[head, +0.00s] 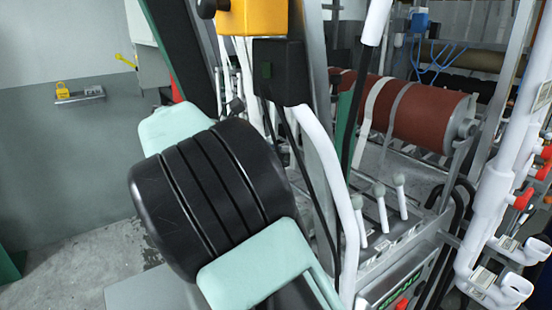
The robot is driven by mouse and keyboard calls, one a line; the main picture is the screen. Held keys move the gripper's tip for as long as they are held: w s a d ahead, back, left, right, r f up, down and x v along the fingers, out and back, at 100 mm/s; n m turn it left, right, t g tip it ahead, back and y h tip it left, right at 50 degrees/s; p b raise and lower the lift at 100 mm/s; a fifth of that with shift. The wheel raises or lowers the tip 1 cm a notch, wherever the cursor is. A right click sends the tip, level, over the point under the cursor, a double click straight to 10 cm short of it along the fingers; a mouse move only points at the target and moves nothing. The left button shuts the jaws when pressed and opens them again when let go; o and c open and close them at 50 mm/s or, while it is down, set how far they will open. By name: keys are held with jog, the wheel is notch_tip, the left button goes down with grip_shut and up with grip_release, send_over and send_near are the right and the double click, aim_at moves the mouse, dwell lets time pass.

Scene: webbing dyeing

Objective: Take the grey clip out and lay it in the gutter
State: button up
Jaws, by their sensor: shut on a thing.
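My gripper is not in view. I cannot make out the grey clip in the head view. I cannot pick out the gutter with certainty either. A large black and mint-green shape close to the camera covers the lower left middle and hides what is behind it.
A red-brown roller (420,112) with pale bands lies in the machine frame at right. White-knobbed levers (382,205) stand below it. White pipes (490,215) with red valve handles rise at far right. A wall ledge (80,97) carries a yellow padlock (62,88). Floor at left looks clear.

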jog(key=shift+r+p, duration=1.2)
jog(key=shift+r, duration=2)
jog(key=shift+s+a+r, duration=0.1)
jog(key=shift+s+a, duration=0.05)
jog(key=shift+a, duration=0.15)
jog(key=s+a+f+p, duration=0.3)
jog(key=s+a+f, duration=0.1)
jog(key=a, duration=0.3)
jog(key=shift+s+a+f, duration=0.15)
jog(key=shift+s+a, duration=0.2)
jog(key=shift+s, duration=0.25)
